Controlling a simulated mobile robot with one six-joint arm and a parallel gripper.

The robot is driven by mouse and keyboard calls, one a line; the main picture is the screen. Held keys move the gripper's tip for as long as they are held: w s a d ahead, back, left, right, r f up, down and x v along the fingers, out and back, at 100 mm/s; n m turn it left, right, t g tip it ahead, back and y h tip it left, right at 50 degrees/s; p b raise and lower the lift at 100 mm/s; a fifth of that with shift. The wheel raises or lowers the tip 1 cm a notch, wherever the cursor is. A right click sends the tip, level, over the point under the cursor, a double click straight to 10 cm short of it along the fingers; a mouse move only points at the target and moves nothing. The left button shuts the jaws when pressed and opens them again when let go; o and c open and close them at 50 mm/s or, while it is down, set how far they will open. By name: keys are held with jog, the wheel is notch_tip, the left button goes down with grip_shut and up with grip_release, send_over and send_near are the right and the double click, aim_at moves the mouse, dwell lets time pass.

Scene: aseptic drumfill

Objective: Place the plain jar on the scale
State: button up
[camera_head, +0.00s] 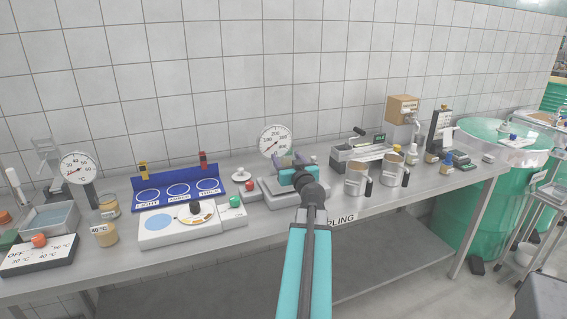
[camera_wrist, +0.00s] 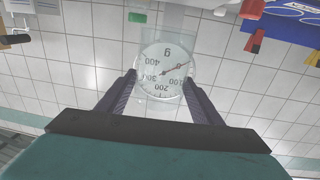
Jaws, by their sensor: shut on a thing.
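In the head view my gripper (camera_head: 291,161) is over the dial scale's platform, in front of its round dial (camera_head: 275,141). The scale's grey base (camera_head: 283,190) shows below it. In the wrist view, which looks upside down, my gripper (camera_wrist: 158,76) has a finger on each side of a clear, glassy thing, likely the plain jar (camera_wrist: 150,98). In the head view my gripper mostly hides the jar. I cannot tell whether the jar touches the platform.
Left of the scale are a white panel (camera_head: 160,235) and a blue LIGHT rack (camera_head: 180,186). Two metal jugs (camera_head: 356,179) stand to the right. A brown box (camera_head: 402,108) is behind them, and a green drum (camera_head: 480,200) stands past the bench end.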

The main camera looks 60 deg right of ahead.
aim_at(283, 155)
jog(key=shift+x, duration=0.9)
jog(key=shift+a, duration=0.1)
jog(key=shift+w+d+f+p, duration=0.2)
jog(key=shift+w+d+p, duration=0.25)
jog(key=shift+w, duration=0.25)
jog(key=shift+s+a+f, duration=0.1)
jog(key=shift+f, duration=1.6)
jog(key=shift+f, duration=0.15)
jog(key=o, duration=1.1)
jog(key=shift+r, duration=0.25)
